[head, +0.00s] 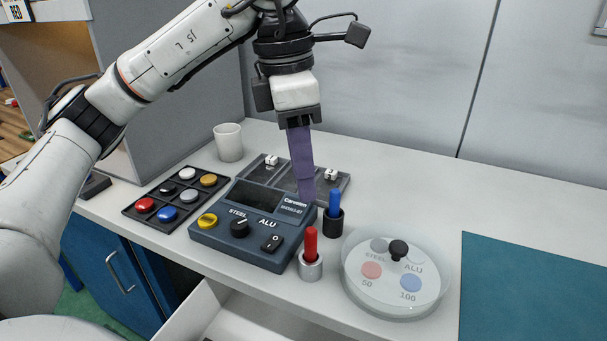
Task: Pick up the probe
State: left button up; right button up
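Two probe-like sticks stand upright in holders: a red one (310,244) in a silver holder (310,267) at the meter's front right corner, and a blue one (334,203) in a black cup (333,224) behind it. The dark blue meter (240,254) has a yellow button, a STEEL/ALU knob and a rocker switch. My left gripper (308,198) points down, its purple fingers overlapping the meter's back right corner in the picture, just left of the blue stick. The fingers show edge-on as one strip, so their opening is hidden. My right gripper is out of view.
A round clear dish (368,301) with labelled discs and a black knob stands right of the red stick. A tray of coloured discs (148,206) lies left. A dark compartment tray (327,190) and white cup (228,142) stand behind. A teal mat (530,290) lies right. An open drawer (220,315) juts below.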

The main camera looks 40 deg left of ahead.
aim_at(335, 195)
jog(key=k, duration=1.5)
